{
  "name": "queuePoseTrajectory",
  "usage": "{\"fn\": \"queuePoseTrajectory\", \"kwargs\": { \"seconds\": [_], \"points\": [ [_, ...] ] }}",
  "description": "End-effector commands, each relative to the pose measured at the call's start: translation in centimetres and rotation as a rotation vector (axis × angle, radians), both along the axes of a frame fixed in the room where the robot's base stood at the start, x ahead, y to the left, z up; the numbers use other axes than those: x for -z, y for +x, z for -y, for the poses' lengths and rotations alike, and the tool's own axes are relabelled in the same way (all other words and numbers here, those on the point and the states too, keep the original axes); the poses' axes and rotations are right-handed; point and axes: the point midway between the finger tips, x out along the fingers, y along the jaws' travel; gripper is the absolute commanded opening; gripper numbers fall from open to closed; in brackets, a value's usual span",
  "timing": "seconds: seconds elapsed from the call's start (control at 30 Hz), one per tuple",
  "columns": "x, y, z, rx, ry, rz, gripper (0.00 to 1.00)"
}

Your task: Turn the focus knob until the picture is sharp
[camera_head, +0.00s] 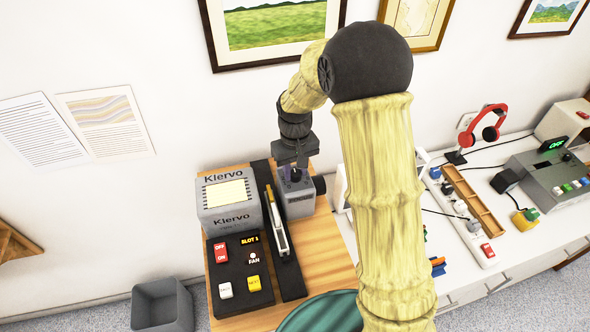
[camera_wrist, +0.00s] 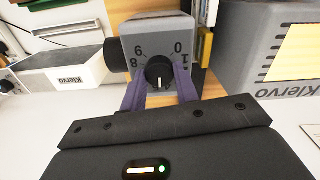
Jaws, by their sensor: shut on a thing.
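The focus knob (camera_wrist: 159,73) is a black dial with a white pointer mark, on a grey box (camera_wrist: 178,26) numbered around it; 0, 1, 8 and 9 show. My gripper (camera_wrist: 160,82) has its purple fingers on either side of the knob, shut on it. In the head view my gripper (camera_head: 294,177) is above the grey box (camera_head: 300,205), and hides the knob. A dark lens barrel (camera_head: 319,184) sticks out of the box's right side. Left of it, the grey Klervo unit has a pale yellow lit screen (camera_head: 225,193); its picture is too small to judge for sharpness.
A black control panel (camera_head: 239,276) with red and white buttons sits at the wooden table's (camera_head: 322,240) front left. A narrow black tray (camera_head: 293,288) runs beside it. A grey bin (camera_head: 162,305) stands on the floor. A white bench with headphones (camera_head: 487,131) is at right.

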Motion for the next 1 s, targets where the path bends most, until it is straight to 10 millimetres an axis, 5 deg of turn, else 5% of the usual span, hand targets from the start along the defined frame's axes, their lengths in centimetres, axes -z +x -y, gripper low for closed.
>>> {"fn": "queuePoseTrajectory", "kwargs": {
  "seconds": [0.33,0.87,0.9,1.0],
  "points": [
    [-0.23,0.22,0.00,0.183,0.002,0.008,0.07],
    [-0.26,0.25,0.02,0.215,0.003,0.009,0.07],
    [-0.26,0.25,0.02,0.215,0.003,0.009,0.36],
    [-0.21,0.20,0.02,0.215,0.002,0.007,0.52]
  ]
}}
